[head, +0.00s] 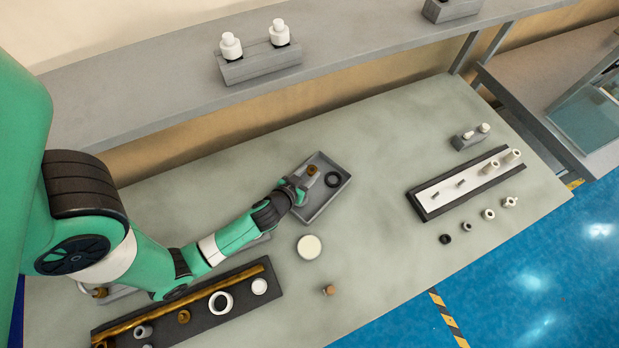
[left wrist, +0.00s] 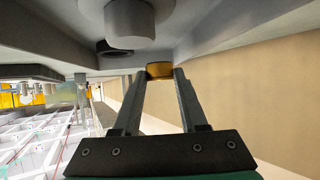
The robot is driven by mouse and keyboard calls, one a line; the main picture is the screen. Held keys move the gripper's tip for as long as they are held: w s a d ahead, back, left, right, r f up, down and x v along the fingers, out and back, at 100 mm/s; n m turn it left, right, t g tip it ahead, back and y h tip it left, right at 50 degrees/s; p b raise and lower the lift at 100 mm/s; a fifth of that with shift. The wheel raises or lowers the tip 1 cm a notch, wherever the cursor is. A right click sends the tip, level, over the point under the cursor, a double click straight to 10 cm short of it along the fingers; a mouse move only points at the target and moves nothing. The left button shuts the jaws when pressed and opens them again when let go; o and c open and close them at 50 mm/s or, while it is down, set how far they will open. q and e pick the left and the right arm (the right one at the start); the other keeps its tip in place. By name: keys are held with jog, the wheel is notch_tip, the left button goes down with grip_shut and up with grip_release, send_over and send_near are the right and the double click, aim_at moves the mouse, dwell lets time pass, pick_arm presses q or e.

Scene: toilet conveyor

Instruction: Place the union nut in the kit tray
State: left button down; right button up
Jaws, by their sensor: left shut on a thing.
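The union nut (head: 312,170) is a small brass-coloured ring. My left gripper (head: 307,177) is shut on it, and in the left wrist view the nut (left wrist: 160,69) sits between the two fingertips (left wrist: 160,78). The kit tray (head: 320,202) is a shallow grey tray near the middle of the bench. The gripper and nut are over the tray's inner area; I cannot tell whether the nut touches the floor. A black ring (head: 333,179) lies in the tray, right of the nut. The gripper hides part of the tray's left side. My right gripper is not in view.
A white disc (head: 309,246) and a small brown part (head: 329,290) lie in front of the tray. A dark rack (head: 199,322) with several fittings is at lower left. A long holder (head: 462,184) with fittings stands right. The bench between tray and holder is clear.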

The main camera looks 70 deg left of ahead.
aim_at(309, 178)
pick_arm(q)
jog(key=shift+w+a+f, duration=0.15)
jog(key=shift+w+f, duration=0.05)
jog(key=shift+f, duration=0.15)
notch_tip(309, 178, down, 3)
jog(key=shift+f+b, duration=0.1)
jog(key=shift+b, duration=0.7)
jog(key=shift+f, duration=0.15)
jog(key=c, duration=0.7)
grip_release()
